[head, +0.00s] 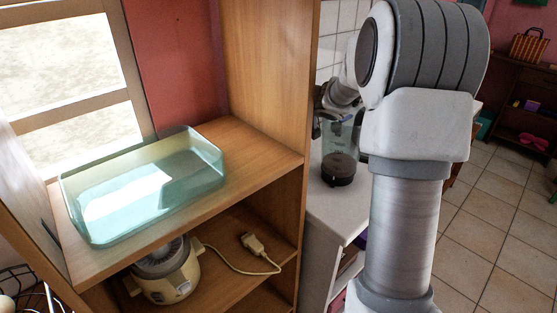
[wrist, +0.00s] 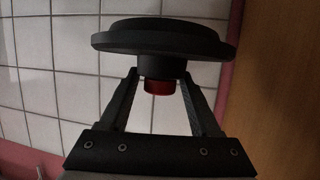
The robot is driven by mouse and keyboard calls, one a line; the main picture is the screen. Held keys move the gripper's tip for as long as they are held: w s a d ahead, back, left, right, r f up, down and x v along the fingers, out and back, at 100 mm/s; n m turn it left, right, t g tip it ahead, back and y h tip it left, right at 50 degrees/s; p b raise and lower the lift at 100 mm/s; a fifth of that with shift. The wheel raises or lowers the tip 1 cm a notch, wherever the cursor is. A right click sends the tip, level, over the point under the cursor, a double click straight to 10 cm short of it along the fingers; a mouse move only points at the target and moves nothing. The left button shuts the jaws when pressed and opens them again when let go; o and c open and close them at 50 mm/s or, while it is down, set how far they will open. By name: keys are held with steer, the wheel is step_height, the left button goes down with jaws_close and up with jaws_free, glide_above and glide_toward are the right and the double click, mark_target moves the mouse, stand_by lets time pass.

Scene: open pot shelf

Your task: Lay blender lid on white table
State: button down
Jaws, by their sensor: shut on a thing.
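The blender lid (wrist: 160,38) is a round black disc with a narrower neck and a red piece below it. My gripper (wrist: 158,84) is shut on the lid's neck in the wrist view, with the disc beyond the fingertips. In the head view my gripper is small and dark, partly hidden by my arm, near the jar; the lid cannot be made out clearly there. The white table (head: 333,207) stands right of the wooden shelf, partly hidden by my arm.
A clear blender jar (head: 340,136) with a dark base stands on the white table. The wooden shelf (head: 262,143) holds a glass dish (head: 205,150) and, below, a cream appliance (head: 170,283) with a cord. A white tiled wall (wrist: 60,60) is behind my gripper.

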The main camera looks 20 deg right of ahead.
step_height(320, 180, down, 15)
steer(key=b, duration=0.6)
steer(key=shift+f, duration=0.15)
steer(key=shift+f, duration=0.15)
steer(key=shift+c, duration=0.5)
jaws_free()
steer(key=shift+r, duration=0.25)
steer(key=p+v, duration=0.2)
steer(key=v, duration=0.5)
steer(key=shift+s, duration=0.2)
